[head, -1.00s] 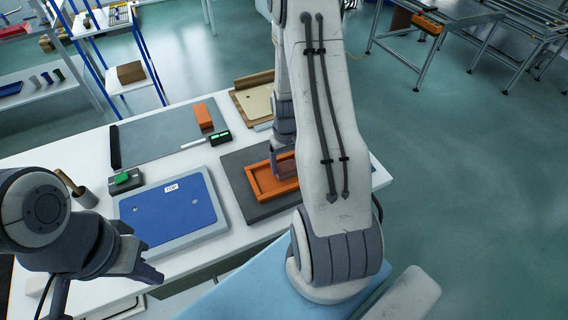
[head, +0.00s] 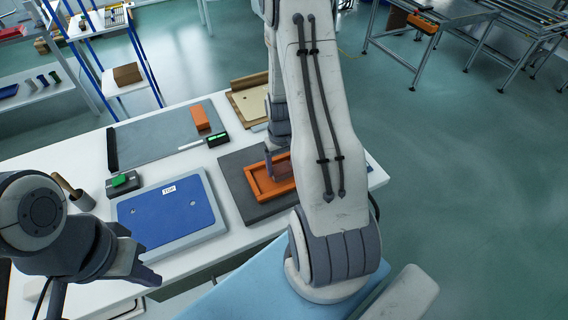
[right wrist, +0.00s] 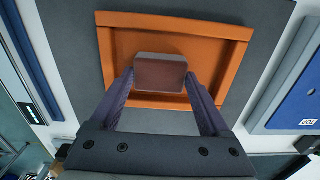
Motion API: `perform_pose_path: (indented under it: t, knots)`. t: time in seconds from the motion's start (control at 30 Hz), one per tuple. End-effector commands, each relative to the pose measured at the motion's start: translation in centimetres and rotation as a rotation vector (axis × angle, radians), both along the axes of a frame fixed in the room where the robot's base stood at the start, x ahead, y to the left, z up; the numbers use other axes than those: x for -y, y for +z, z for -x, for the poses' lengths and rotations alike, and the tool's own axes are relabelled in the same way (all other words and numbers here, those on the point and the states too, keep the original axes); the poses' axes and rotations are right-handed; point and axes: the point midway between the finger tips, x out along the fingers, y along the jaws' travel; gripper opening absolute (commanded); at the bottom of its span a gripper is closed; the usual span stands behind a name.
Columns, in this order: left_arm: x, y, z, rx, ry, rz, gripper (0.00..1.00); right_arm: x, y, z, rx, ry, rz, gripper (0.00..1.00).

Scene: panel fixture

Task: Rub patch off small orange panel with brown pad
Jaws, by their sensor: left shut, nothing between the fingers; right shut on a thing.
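The small orange panel (head: 258,187) has a raised rim and lies on a dark grey mat; it fills much of the right wrist view (right wrist: 175,22). My right gripper (right wrist: 160,84) is shut on the brown pad (right wrist: 160,74), holding it over the panel's recess near one rim. I cannot tell whether the pad touches the surface. In the head view my right arm partly covers the panel and pad. No patch shows; any under the pad is hidden. My left gripper (head: 150,278) is shut and empty, off the table's front left edge.
A blue panel (head: 160,215) on a grey base lies left of the dark grey mat (head: 237,190). Behind are an orange block (head: 200,117), a green-black device (head: 217,139) and a beige panel in a wooden frame (head: 250,104). A green-topped box (head: 123,182) stands at left.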

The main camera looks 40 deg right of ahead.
Motion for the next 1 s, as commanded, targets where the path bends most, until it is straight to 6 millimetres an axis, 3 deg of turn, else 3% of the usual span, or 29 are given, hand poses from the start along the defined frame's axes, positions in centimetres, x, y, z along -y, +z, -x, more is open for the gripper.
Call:
perform_pose_path:
  t: [1.0]
  knots:
    - [0.0,0.5,0.0,0.0,0.0,0.0,0.0,-3.2,0.1,-0.8,-0.002,0.002,-0.001,0.36]
